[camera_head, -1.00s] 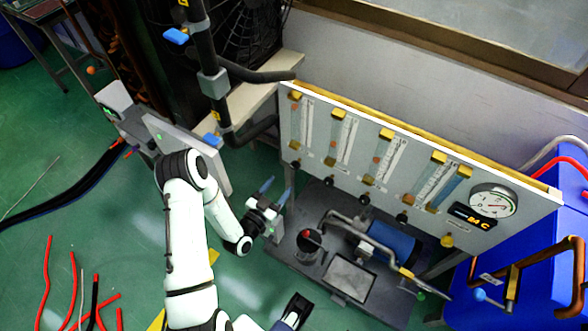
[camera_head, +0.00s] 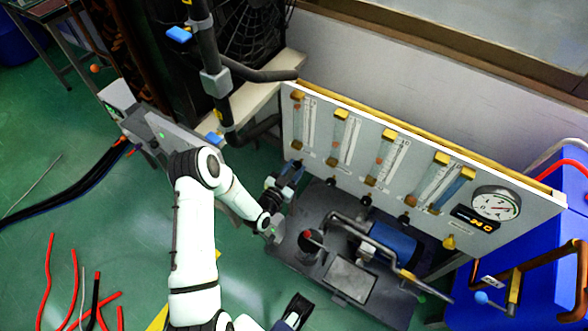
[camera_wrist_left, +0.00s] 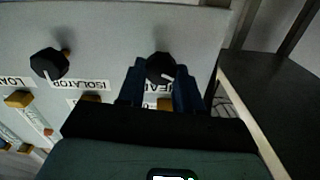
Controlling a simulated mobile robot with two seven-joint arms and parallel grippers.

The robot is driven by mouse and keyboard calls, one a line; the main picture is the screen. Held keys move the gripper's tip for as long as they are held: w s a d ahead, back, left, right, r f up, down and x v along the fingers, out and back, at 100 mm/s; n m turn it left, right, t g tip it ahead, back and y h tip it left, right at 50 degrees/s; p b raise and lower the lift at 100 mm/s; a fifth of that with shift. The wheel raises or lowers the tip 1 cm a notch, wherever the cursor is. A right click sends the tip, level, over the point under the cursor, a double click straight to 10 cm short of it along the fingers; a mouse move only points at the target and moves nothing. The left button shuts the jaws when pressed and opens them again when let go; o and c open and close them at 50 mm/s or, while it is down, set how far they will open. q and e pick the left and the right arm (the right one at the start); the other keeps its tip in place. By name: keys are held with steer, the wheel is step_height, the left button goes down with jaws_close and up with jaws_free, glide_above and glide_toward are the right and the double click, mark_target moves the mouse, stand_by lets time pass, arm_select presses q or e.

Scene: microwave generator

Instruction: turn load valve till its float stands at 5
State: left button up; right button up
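A grey panel (camera_head: 355,128) carries a row of upright flow tubes with a knob below each. In the left wrist view the labels are upside down; "LOAD" (camera_wrist_left: 12,81) is at the left edge and its knob is out of frame. By that order, the load valve knob (camera_head: 365,200) is the third from the left in the head view; its float reading is too small to read. My left gripper (camera_head: 291,168) is at the leftmost knob. In the left wrist view its blue fingers (camera_wrist_left: 160,85) stand open on either side of this black knob (camera_wrist_left: 160,67), labelled "HEA…".
The isolator knob (camera_wrist_left: 49,65) is beside it. A round gauge (camera_head: 495,204) is at the panel's right end. A pump base with a blue motor (camera_head: 393,243) lies below the panel. A grey box (camera_head: 165,130) stands close behind my left arm. A blue cabinet (camera_head: 560,215) is at right.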

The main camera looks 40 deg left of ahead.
arm_select(q)
steer(key=shift+c, duration=0.4)
steer(key=shift+n+b, duration=0.4)
steer(key=o, duration=1.1)
steer(key=shift+c, duration=0.2)
steer(key=shift+s, duration=0.1)
steer(key=s+d, duration=0.1)
steer(key=s, duration=1.2)
steer(key=shift+d, duration=0.25)
steer(key=shift+f, duration=0.1)
